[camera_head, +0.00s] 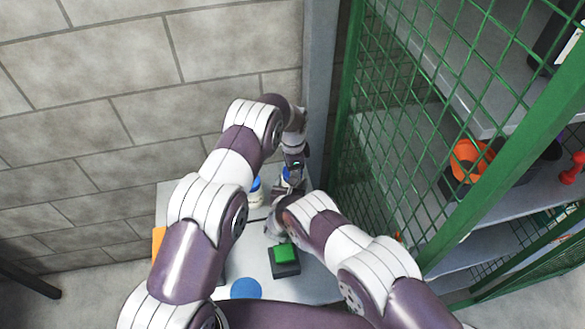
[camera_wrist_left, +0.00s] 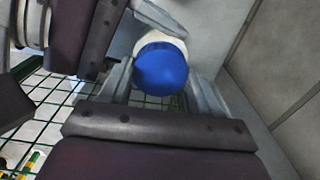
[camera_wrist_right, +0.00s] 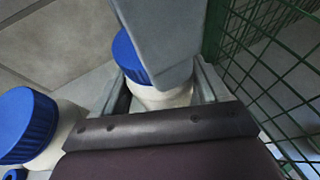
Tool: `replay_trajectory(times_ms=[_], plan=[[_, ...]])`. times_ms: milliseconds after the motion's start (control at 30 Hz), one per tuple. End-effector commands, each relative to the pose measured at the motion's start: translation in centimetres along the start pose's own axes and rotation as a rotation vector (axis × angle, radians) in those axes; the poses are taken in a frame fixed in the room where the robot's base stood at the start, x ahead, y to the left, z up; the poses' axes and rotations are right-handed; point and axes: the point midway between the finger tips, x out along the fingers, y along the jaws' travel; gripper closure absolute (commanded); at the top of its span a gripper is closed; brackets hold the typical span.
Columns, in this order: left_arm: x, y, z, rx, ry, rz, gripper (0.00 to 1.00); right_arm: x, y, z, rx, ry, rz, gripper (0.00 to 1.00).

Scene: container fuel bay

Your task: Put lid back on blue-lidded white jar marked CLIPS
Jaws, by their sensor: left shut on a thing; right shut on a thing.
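A white jar (camera_wrist_right: 160,96) with a blue lid (camera_wrist_right: 128,58) stands between the fingers of my right gripper (camera_wrist_right: 165,92), shut on its body. My left gripper (camera_wrist_left: 160,78) is shut on the blue lid, which also shows in the left wrist view (camera_wrist_left: 160,68). The lid sits at the top of the jar; I cannot tell whether it is fully seated. In the head view the lid (camera_head: 286,174) is a small blue patch by the left gripper, partly hidden. No CLIPS marking is legible.
A second blue-lidded white jar (camera_wrist_right: 24,125) stands close by on the left. The pale table also holds a green-topped dark block (camera_head: 285,254), a flat blue disc (camera_head: 245,288) and an orange item (camera_head: 158,240). A green mesh cage (camera_head: 400,120) borders the right, a block wall the back.

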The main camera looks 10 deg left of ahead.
Motion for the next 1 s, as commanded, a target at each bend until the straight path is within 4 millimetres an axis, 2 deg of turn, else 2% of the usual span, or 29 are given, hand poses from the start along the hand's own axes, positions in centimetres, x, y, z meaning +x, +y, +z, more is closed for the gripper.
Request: replay_trajectory(times_ms=[133, 167, 200, 233, 500, 633, 1000], plan=[[0.0, 0.0, 0.0, -0.012, -0.001, 0.001, 0.74, 0.0, -0.1, -0.2, -0.001, 0.004, -0.001, 1.00], [0.0, 0.0, 0.0, -0.012, -0.001, 0.001, 0.28, 0.0, -0.1, -0.2, -0.001, 0.004, -0.001, 1.00], [0.0, 0.0, 0.0, -0.012, -0.001, 0.001, 0.15, 0.0, -0.1, -0.2, -0.001, 0.004, -0.001, 1.00], [0.0, 0.0, 0.0, -0.013, -0.001, 0.001, 0.08, 0.0, -0.1, -0.2, -0.001, 0.004, -0.001, 1.00], [0.0, 0.0, 0.0, -0.014, 0.000, 0.000, 0.08, 0.0, -0.1, -0.2, -0.001, 0.004, -0.001, 1.00], [-1.0, 0.0, 0.0, -0.014, 0.000, 0.000, 0.08, 0.0, -0.1, -0.2, -0.002, 0.004, -0.001, 1.00], [-9.0, 0.0, 0.0, -0.014, 0.001, -0.002, 0.08, 0.0, -0.1, -0.2, -0.002, 0.004, -0.001, 1.00]])
